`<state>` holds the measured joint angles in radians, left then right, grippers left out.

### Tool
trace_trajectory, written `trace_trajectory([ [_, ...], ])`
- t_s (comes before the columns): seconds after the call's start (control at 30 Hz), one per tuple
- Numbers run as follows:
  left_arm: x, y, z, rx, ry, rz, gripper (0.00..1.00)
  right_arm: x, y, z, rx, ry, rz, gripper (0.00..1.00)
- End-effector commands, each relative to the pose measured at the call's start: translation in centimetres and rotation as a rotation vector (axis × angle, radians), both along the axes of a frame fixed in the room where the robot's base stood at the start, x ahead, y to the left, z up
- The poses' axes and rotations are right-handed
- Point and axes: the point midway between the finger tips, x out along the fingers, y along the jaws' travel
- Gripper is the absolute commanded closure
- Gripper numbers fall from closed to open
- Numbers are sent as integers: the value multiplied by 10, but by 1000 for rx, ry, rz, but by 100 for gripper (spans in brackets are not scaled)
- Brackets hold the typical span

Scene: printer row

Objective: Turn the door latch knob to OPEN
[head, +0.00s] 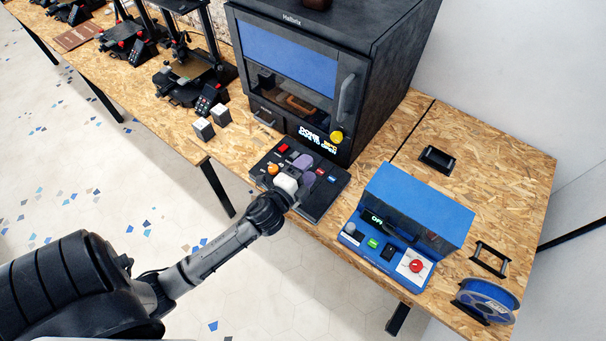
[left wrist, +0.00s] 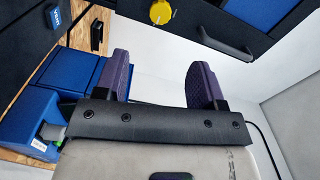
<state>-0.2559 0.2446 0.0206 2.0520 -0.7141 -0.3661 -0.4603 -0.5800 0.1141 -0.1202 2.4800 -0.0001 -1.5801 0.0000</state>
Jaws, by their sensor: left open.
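The yellow door latch knob (head: 337,137) sits at the lower right of the black enclosure's front door (head: 290,70). The knob also shows at the top of the left wrist view (left wrist: 160,12). I cannot read its setting. The door looks closed, with a vertical handle (head: 347,95) above the knob. My left gripper (head: 305,171) is over the black control panel in front of the enclosure, short of the knob. In the left wrist view, its two purple fingers (left wrist: 161,75) are apart with nothing between them. My right gripper is not in view.
The black control panel (head: 322,205) with coloured buttons lies under my left gripper. A blue machine (head: 410,215) stands to the right, with a blue spool (head: 487,300) beyond it. Two small light cubes (head: 213,122) and open printers (head: 188,75) stand left. Bare wooden bench (head: 480,200) shows at right.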

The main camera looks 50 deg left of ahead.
Motion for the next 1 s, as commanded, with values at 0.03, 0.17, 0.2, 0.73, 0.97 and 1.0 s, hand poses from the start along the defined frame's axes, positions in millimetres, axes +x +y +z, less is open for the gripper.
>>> trace_trajectory([
  [0.03,-5,-1,-1,0,1,1,37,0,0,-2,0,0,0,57],
  [0.17,-12,-2,0,1,0,1,37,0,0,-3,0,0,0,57],
  [0.2,-13,-2,0,1,0,1,37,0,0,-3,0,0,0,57],
  [0.73,-14,-3,0,1,0,1,37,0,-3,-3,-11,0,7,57],
  [0.97,-14,1,-2,-51,5,21,37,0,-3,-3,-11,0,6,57],
  [1.0,-16,5,-6,-81,21,52,37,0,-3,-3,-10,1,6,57],
])
